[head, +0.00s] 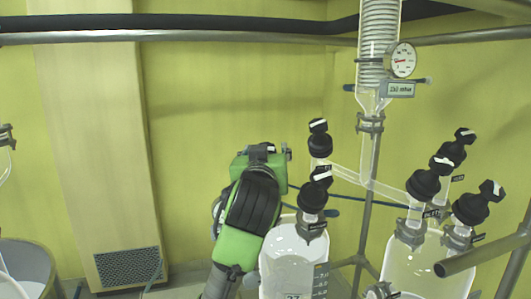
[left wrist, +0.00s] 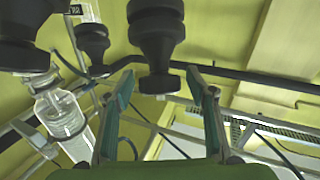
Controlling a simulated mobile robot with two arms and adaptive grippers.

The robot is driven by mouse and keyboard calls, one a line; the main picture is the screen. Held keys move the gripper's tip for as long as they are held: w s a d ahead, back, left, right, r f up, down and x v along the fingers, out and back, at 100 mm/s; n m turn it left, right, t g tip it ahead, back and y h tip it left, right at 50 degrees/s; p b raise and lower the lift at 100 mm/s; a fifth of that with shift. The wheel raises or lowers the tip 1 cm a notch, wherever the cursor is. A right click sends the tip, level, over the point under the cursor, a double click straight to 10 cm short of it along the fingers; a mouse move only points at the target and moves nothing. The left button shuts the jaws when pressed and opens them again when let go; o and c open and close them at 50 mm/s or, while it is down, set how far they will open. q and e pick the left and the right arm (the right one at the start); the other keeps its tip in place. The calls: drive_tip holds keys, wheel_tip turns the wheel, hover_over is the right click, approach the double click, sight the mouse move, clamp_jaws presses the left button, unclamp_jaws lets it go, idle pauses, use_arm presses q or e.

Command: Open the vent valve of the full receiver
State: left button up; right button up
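Two glass receivers stand at the lower right of the head view: a whitish left one (head: 292,262) and a pale yellow right one (head: 428,272). I cannot tell for sure which is full. Black-capped valves top them: two (head: 320,142) (head: 313,190) at the left receiver, several (head: 423,184) at the right one. My left gripper (head: 262,158) is beside the left receiver's valves, its fingertips unclear there. In the left wrist view my left gripper (left wrist: 161,78) is open, with a black valve (left wrist: 156,45) in line with the gap, apparently untouched. My right gripper is out of view.
A glass condenser column (head: 380,45) with a pressure gauge (head: 403,60) hangs above the receivers. Metal frame bars (head: 180,35) run around. A glass side tube (head: 375,183) links the receivers' area.

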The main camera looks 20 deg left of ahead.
use_arm(q)
drive_tip(key=shift+s, duration=0.1)
drive_tip(key=v, duration=1.1)
drive_tip(key=shift+s+d, duration=0.2)
drive_tip(key=shift+s, duration=0.2)
